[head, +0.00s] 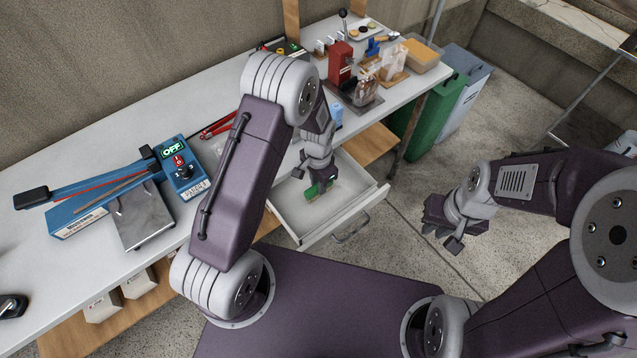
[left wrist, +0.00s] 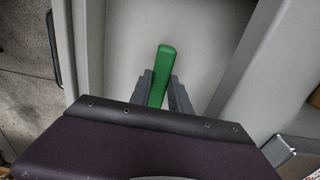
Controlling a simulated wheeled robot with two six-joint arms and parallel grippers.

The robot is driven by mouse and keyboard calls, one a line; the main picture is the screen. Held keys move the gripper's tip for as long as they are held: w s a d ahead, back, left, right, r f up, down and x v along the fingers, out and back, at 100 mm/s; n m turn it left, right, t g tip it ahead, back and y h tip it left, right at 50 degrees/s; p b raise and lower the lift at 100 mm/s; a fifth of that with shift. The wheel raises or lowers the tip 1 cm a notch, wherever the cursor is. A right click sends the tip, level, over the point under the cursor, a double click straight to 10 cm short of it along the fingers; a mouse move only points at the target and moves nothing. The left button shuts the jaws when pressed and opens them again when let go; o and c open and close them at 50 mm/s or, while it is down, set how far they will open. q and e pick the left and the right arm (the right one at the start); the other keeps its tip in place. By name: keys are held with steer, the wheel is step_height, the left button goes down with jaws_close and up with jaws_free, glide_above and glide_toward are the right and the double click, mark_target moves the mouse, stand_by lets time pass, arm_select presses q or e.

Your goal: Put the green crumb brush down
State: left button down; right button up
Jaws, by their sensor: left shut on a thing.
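The green crumb brush (head: 313,191) is in my left gripper (head: 318,194), which reaches down into the open white drawer (head: 279,203) under the table. In the left wrist view the brush's green handle (left wrist: 160,75) stands between the two grey fingers (left wrist: 162,92), which are shut on it. The pale drawer floor (left wrist: 205,50) lies below it; I cannot tell whether the brush touches it. The rest of the brush is hidden by the gripper. My right gripper (head: 443,232) hangs empty over the concrete floor, right of the drawer; its jaws look apart.
On the white table (head: 100,130) stand a blue sealing device (head: 180,170) with an OFF display and a red machine (head: 340,62). Packed goods sit at the far end. Green (head: 437,115) and grey (head: 470,97) bins stand beyond it. The visible drawer floor is mostly clear.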

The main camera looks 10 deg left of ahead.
arm_select(q)
steer(key=shift+f, duration=0.2)
steer(key=c, duration=1.2)
jaws_free()
